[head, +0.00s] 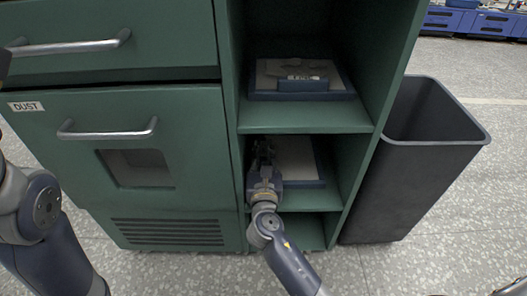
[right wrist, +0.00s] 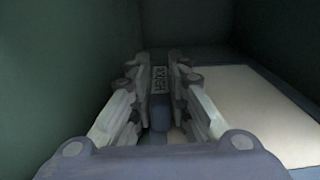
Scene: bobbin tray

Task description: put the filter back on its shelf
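My right gripper (head: 263,152) reaches into the middle compartment of the green cabinet, near its left wall. In the right wrist view its two fingers (right wrist: 160,85) are close together on either side of a narrow grey-blue piece with a lettered label (right wrist: 160,108). It looks like the filter, mostly hidden by the fingers. A pale panel with a dark blue border (head: 297,160) lies to the right of the gripper on the middle shelf (head: 306,143). It also shows in the right wrist view (right wrist: 265,110).
A drawer and a door marked DUST (head: 60,150) are left. A dark bin (head: 415,170) stands close on the right. Another opening is below.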

